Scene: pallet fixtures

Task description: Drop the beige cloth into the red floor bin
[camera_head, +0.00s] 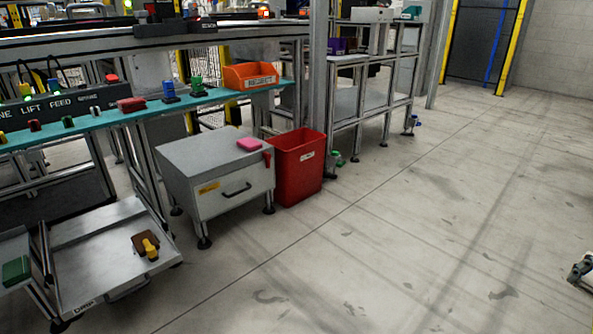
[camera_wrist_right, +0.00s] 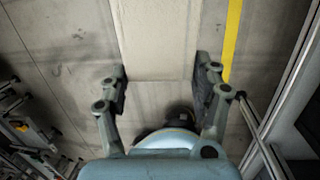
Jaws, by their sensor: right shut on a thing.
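The red floor bin (camera_head: 298,178) stands upright on the floor in the head view, just right of a grey drawer cabinet; its inside is mostly hidden. The beige cloth (camera_wrist_right: 160,38) shows in the right wrist view as a pale, flat piece running up out of the picture. My right gripper (camera_wrist_right: 161,80) is shut on the cloth, with a finger at each side of it. A small grey part at the right edge of the head view looks like part of this gripper (camera_head: 581,272), well away from the bin. My left gripper is not in view.
The grey cabinet (camera_head: 205,160) carries a pink item (camera_head: 249,144). Behind it, a teal shelf (camera_head: 140,108) holds an orange reject bin (camera_head: 249,76). A grey rack (camera_head: 345,100) stands behind the red bin. The floor (camera_head: 420,220) to the right is clear.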

